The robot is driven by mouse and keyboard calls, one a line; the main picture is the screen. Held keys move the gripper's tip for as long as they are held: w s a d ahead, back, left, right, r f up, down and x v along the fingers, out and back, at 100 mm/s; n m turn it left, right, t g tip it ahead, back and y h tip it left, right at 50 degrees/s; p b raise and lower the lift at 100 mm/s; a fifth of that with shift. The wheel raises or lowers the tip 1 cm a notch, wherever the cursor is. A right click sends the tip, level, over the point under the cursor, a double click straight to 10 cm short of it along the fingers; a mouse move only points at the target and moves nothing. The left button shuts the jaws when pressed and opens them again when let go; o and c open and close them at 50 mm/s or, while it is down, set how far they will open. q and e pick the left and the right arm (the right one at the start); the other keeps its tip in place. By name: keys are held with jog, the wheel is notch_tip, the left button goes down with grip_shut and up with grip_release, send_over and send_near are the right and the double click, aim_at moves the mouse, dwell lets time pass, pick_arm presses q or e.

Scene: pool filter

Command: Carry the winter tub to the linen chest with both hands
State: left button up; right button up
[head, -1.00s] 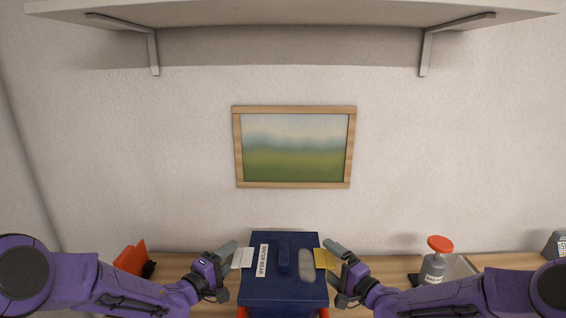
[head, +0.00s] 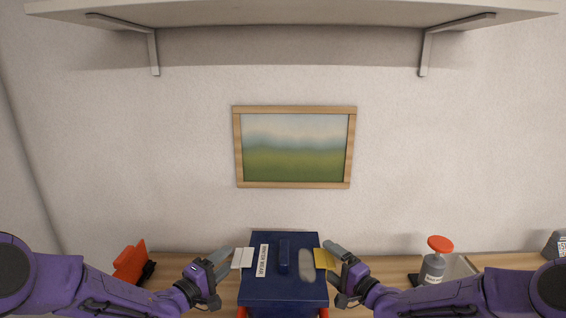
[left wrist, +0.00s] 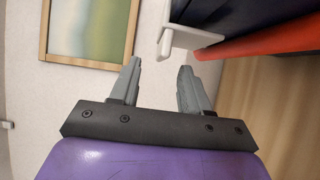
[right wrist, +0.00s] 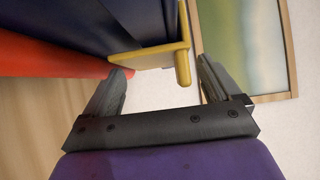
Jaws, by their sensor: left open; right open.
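The winter tub (head: 258,289) is a dark blue lidded box with a "WINTER WEAR" label, on the wooden surface at bottom middle in the head view. It has a white handle (head: 243,257) on its left and a yellow handle (head: 324,259) on its right. My left gripper (head: 224,260) is open just left of the white handle, which shows ahead of the fingers in the left wrist view (left wrist: 195,38). My right gripper (head: 335,250) is open at the yellow handle, which in the right wrist view (right wrist: 150,55) lies by the fingertips, partly between them. I cannot make out a linen chest.
A red object (head: 130,262) stands at the left on the wooden surface. A spray or pump bottle with a red top (head: 438,246) stands at the right by a tray. A framed picture (head: 295,147) hangs behind, and a shelf (head: 290,12) is overhead.

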pick_arm(q)
jog(key=shift+v, duration=2.5)
pick_arm(e)
jog(key=v, duration=0.7)
jog(key=shift+s, duration=0.2)
jog(key=shift+d, duration=0.15)
pick_arm(q)
jog(key=v, duration=1.2)
jog(key=shift+d, duration=0.1)
